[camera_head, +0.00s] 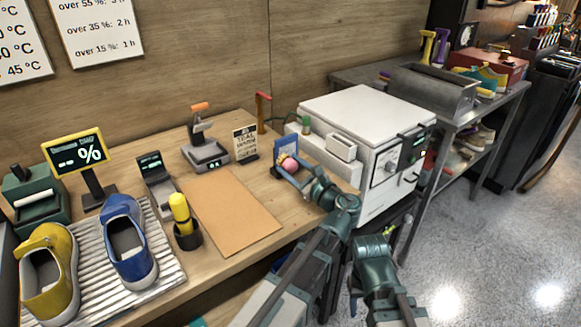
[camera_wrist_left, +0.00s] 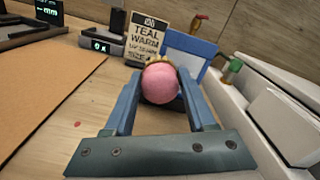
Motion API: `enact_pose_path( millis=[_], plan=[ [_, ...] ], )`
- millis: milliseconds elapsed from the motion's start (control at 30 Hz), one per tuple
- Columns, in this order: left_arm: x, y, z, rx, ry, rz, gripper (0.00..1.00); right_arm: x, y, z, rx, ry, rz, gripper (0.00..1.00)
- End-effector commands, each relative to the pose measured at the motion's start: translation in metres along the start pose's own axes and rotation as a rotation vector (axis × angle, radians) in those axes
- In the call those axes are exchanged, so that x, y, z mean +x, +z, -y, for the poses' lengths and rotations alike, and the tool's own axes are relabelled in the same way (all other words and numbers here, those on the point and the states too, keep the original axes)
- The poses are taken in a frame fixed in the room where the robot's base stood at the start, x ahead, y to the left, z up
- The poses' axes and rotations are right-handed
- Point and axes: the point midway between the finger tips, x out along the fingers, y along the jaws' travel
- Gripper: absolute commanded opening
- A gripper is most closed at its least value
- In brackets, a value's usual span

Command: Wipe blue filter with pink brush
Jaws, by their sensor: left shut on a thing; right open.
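The pink brush (camera_wrist_left: 161,84) shows as a round pink ball between the fingers of my left gripper (camera_wrist_left: 163,92) in the left wrist view. My left gripper is shut on it, and in the head view the pink brush (camera_head: 290,163) is at the gripper's tip. The blue filter (camera_head: 279,151), a blue-framed panel, stands upright just behind the brush; it also shows in the left wrist view (camera_wrist_left: 201,45). I cannot tell whether brush and filter touch. My right gripper (camera_head: 372,246) is open and empty, low in front of the table edge.
A white machine (camera_head: 352,111) stands right of the filter. A small "TEAL WARM" sign (camera_head: 245,143) stands left of it. An orange-brown mat (camera_head: 228,212) lies bare on the table. A blue shoe (camera_head: 128,262) and a yellow shoe (camera_head: 45,275) sit on a ribbed tray at the left.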

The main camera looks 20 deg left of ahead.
Motion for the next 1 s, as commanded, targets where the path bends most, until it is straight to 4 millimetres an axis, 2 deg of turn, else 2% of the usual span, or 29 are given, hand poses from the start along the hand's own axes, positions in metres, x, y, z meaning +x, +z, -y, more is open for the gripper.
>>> enact_pose_path(
  millis=[1000],
  plan=[
    [0.013,0.0,0.0,0.0,0.0,0.0,0.12,0.0,0.0,0.0,0.0,0.0,0.0,0.5]
  ],
)
